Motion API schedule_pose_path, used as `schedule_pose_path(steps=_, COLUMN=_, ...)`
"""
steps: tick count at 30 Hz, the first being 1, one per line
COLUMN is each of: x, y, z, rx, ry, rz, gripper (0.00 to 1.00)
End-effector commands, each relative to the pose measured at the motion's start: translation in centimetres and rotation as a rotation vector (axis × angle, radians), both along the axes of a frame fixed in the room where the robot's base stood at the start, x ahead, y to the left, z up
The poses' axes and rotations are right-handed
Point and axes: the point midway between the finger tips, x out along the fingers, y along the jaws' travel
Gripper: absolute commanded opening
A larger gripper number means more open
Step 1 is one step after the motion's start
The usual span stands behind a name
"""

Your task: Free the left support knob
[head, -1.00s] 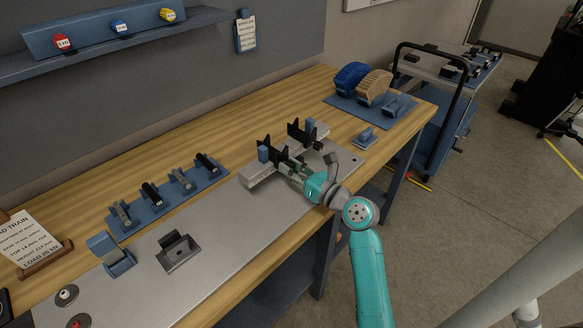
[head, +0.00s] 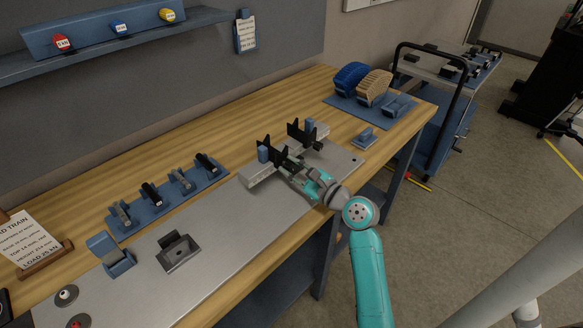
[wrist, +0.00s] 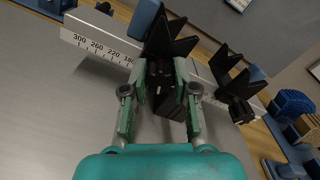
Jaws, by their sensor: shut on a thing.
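My gripper (head: 289,165) reaches the rail from the front right. In the wrist view my gripper (wrist: 161,75) has one finger on each side of the knob, shut on it. The knob's inner end is hidden. The right support (head: 300,132) stands farther along the rail, with its own black knob (wrist: 241,111) clear of my fingers.
The rail carries a printed scale (wrist: 105,50). A blue rack of small clamps (head: 165,198) lies to the left. A blue tray with rounded blocks (head: 370,105) is at the back right.

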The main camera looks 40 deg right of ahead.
Motion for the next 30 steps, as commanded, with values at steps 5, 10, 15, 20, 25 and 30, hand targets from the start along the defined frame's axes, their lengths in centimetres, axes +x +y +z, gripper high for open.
schedule_pose_path(steps=5, x=0.01, y=-0.01, z=0.01, rx=-0.168, ry=-0.006, rz=0.000, gripper=0.00)
schedule_pose_path(steps=10, x=0.01, y=-0.02, z=0.02, rx=-0.329, ry=-0.011, rz=0.001, gripper=0.00)
schedule_pose_path(steps=15, x=0.01, y=-0.03, z=0.03, rx=-0.491, ry=-0.016, rz=0.001, gripper=0.00)
schedule_pose_path(steps=20, x=0.01, y=-0.03, z=0.04, rx=-0.643, ry=-0.021, rz=0.001, gripper=0.00)
schedule_pose_path(steps=25, x=0.01, y=-0.03, z=0.05, rx=-0.804, ry=-0.027, rz=0.001, gripper=0.00)
schedule_pose_path(steps=30, x=0.01, y=-0.03, z=0.07, rx=-0.964, ry=-0.032, rz=0.001, gripper=0.00)
